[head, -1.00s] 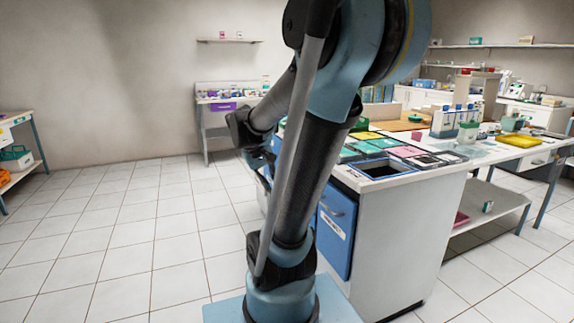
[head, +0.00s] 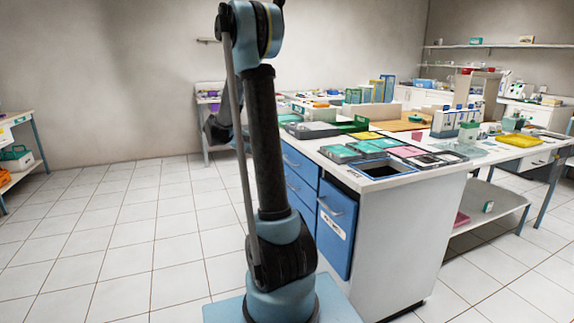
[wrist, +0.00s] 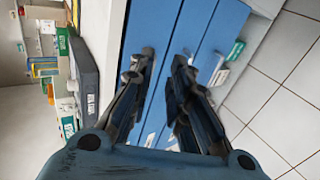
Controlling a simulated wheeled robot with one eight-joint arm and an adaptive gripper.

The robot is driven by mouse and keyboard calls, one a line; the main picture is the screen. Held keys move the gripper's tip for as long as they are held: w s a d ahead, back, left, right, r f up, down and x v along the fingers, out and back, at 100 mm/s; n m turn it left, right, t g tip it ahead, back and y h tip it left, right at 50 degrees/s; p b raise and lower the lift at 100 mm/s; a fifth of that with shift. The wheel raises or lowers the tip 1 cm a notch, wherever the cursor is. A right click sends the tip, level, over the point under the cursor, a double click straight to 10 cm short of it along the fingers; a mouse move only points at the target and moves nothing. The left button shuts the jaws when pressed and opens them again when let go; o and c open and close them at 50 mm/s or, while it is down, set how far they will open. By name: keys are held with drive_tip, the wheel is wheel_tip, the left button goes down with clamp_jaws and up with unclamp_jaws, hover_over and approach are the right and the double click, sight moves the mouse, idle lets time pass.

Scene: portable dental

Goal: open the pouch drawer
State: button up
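Several blue drawers (head: 299,163) are in the side of the white bench, left of a blue front with a white label. All look shut. In the wrist view the blue fronts (wrist: 186,30) run as upright bands, because that view is turned on its side. I cannot read which drawer is for pouches. My gripper (wrist: 161,65) is open and empty, its two fingers pointing at the drawer fronts. The fingers partly hide the fronts and handles. Contact cannot be told.
In the wrist view a dark grey tray (wrist: 85,75) lies near the bench edge. The tiled floor (head: 140,240) left of the bench is clear.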

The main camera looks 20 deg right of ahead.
drive_tip(key=w+a+f+h, duration=0.2)
drive_tip(key=w+f+h, duration=0.35)
drive_tip(key=w, duration=0.75)
drive_tip(key=shift+m+y, duration=0.3)
drive_tip(key=shift+y, duration=0.25)
drive_tip(key=x, duration=0.6)
drive_tip(key=f+x, duration=0.1)
drive_tip(key=x, duration=1.1)
drive_tip(key=shift+s+a+f, duration=0.1)
drive_tip(key=shift+s+f, duration=0.1)
drive_tip(key=shift+f, duration=0.1)
clamp_jaws()
